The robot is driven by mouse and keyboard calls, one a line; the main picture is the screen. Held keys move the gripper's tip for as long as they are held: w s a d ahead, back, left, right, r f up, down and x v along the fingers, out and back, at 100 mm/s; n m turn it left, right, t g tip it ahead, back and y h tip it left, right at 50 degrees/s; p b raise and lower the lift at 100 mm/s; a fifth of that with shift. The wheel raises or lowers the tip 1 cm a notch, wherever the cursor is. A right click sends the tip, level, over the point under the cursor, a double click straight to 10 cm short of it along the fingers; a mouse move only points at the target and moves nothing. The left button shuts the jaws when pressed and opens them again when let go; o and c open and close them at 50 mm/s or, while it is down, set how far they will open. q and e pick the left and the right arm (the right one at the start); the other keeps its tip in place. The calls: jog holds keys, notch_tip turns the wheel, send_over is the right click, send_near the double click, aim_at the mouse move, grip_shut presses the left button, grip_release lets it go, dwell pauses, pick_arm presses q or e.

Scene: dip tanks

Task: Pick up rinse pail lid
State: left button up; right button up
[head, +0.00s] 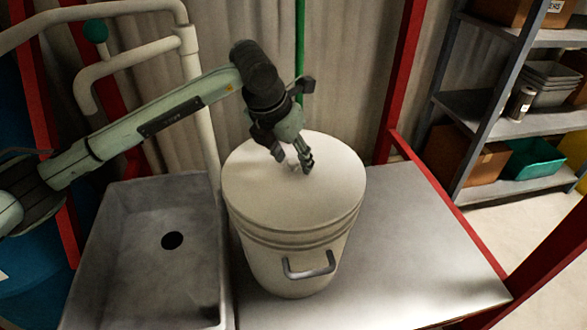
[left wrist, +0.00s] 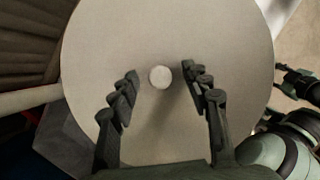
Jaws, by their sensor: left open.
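The rinse pail lid (head: 325,190) is a pale round disc sitting on top of the white pail (head: 290,265), which has a grey side handle. In the left wrist view the lid (left wrist: 165,30) fills most of the picture, with a small round knob (left wrist: 160,77) near its middle. My left gripper (head: 303,168) points down over the lid. In the left wrist view its fingers (left wrist: 165,82) are open, one on each side of the knob, with gaps to both. I cannot tell whether the fingertips touch the lid.
A grey sink (head: 140,250) with a drain hole lies left of the pail. The grey bench top (head: 420,240) is clear to the right. Pale pipes (head: 130,60) and red posts (head: 400,70) stand behind. A shelf (head: 510,125) with boxes is at the far right.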

pick_arm(q)
grip_shut()
jog(key=shift+r, duration=0.1)
dwell(0.5)
